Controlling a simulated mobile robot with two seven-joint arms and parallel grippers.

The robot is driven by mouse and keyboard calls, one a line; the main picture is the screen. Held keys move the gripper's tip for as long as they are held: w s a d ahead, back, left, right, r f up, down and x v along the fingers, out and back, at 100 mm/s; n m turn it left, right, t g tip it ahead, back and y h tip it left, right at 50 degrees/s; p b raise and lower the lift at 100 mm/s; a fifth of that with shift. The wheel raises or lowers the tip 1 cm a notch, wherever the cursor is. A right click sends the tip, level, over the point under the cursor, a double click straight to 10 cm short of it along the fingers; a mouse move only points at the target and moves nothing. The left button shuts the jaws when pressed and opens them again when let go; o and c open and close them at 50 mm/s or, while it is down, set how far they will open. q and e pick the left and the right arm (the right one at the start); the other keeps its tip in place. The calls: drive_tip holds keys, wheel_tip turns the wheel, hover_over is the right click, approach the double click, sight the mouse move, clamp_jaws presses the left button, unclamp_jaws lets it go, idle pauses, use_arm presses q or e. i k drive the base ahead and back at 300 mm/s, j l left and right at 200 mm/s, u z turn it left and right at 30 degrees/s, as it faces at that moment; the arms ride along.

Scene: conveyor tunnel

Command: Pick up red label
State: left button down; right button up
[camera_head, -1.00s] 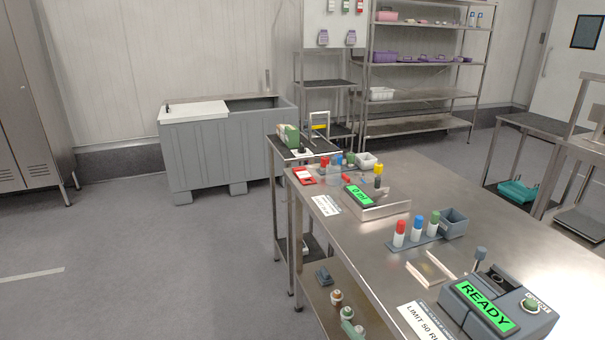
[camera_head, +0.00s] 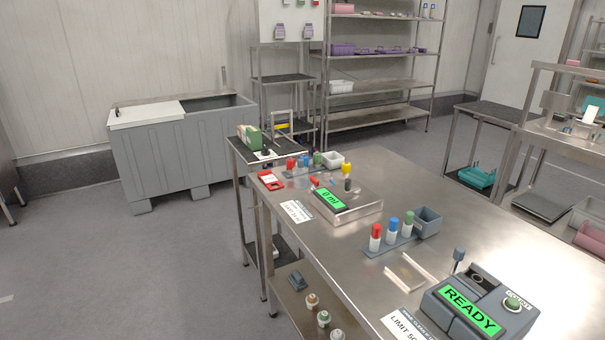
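A flat red piece with a white patch (camera_head: 270,181) lies at the far left corner of the steel table (camera_head: 330,245); it may be the red label, but its print is too small to read. A red-capped white tube (camera_head: 375,238) stands in a grey rack beside a blue-capped tube (camera_head: 392,230) and a green-capped one (camera_head: 409,224). Smaller red, blue and green pieces stand in a row near the far edge. Neither of my grippers is in view.
A grey device reading READY (camera_head: 473,310) stands at the table's near right. A scale reading 0 ml (camera_head: 345,202) and a small grey bin (camera_head: 427,222) are also on the table. A grey tub (camera_head: 180,150) stands behind. The floor at left is clear.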

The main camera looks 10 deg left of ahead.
sight(267, 176)
drive_tip(key=i+j+z, duration=0.25)
drive_tip(key=j, duration=0.4)
drive_tip(key=i+j+z, duration=0.1)
drive_tip(key=i+j, duration=0.2)
drive_tip(key=i+j+z, duration=0.1)
drive_tip(key=j, duration=0.3)
drive_tip(key=i+j+z, duration=0.1)
drive_tip(key=j, duration=0.3)
drive_tip(key=i+j, duration=0.15)
drive_tip(key=j, duration=0.2)
drive_tip(key=i+j, duration=0.15)
drive_tip(key=j, duration=0.2)
drive_tip(key=i+j, duration=0.15)
drive_tip(key=j, duration=0.2)
drive_tip(key=i+j, duration=0.15)
drive_tip(key=j, duration=0.25)
drive_tip(key=i+j+z, duration=0.1)
drive_tip(key=j, duration=0.25)
